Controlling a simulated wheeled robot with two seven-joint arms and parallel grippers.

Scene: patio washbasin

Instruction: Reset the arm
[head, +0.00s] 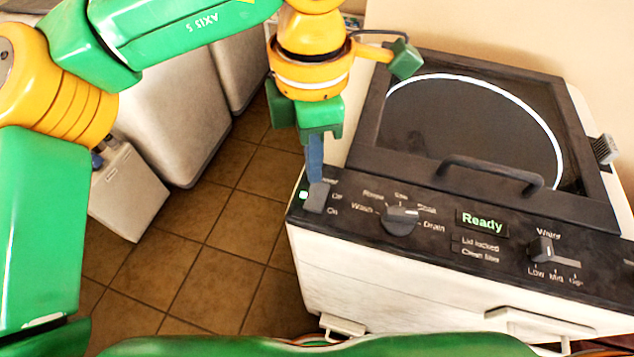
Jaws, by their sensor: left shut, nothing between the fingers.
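My left gripper (315,165) hangs from the green and yellow left arm, pointing down with its fingers together and empty. Its fingertips are at the power switch (316,197) at the left end of the washer's control panel. They look to touch the switch or hover just over it; I cannot tell which. A small green light (304,195) glows beside the switch. The washer (400,285) is white with a black top, and its display (482,223) reads "Ready". My right gripper is not in view.
The lid (465,125) is closed, with a raised handle (490,170). Pale bins (170,105) and a small white box (128,190) stand at left. The tiled floor (215,265) between is clear.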

